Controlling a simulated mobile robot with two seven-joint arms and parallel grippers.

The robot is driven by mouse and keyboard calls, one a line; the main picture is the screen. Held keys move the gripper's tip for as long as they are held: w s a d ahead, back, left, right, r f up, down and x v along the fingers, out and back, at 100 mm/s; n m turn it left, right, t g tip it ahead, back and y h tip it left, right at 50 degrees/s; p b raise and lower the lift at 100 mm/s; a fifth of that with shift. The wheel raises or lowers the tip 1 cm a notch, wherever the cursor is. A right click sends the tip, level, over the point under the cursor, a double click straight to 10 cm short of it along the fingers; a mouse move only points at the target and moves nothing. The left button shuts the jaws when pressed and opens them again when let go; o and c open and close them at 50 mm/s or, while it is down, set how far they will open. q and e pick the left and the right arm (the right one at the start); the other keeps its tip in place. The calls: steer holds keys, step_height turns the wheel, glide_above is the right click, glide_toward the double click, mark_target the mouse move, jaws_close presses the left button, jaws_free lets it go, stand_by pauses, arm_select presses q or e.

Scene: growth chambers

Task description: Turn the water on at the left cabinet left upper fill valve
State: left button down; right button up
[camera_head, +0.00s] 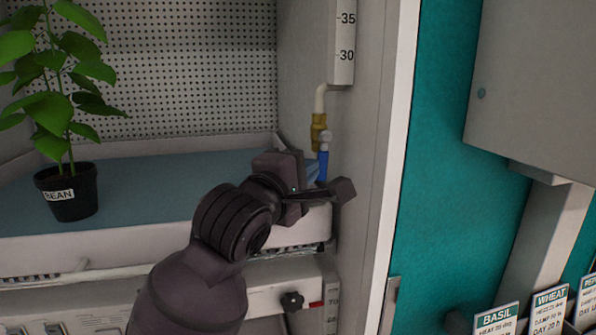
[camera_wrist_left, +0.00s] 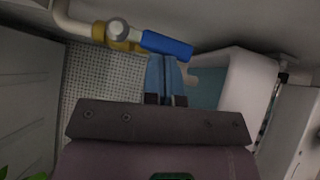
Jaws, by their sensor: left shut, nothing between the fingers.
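The fill valve has a brass body (camera_head: 319,130) below a pale pipe elbow, on the inner right wall of the cabinet. Its blue lever (camera_head: 322,166) hangs down from the pivot in the head view. In the left wrist view the brass body (camera_wrist_left: 98,32) is at the upper left, and the blue lever (camera_wrist_left: 167,45) extends right from a round pivot. My left gripper (camera_head: 314,172) is shut and empty. Its blue fingertips (camera_wrist_left: 161,68) are right by the lever; I cannot tell whether they touch it. My right gripper is in neither view.
A potted bean plant (camera_head: 74,192) stands on the blue-topped tray (camera_head: 110,242) at the left. A black knob (camera_head: 292,301) is below the tray. The cabinet's white front edge (camera_head: 398,160) is close to the right of my gripper. Labelled cards stand at the lower right.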

arm_select(q)
steer(key=shift+d+f+n+t, duration=0.15)
steer(key=shift+d+n+t, duration=0.05)
steer(key=shift+n+t, duration=0.2)
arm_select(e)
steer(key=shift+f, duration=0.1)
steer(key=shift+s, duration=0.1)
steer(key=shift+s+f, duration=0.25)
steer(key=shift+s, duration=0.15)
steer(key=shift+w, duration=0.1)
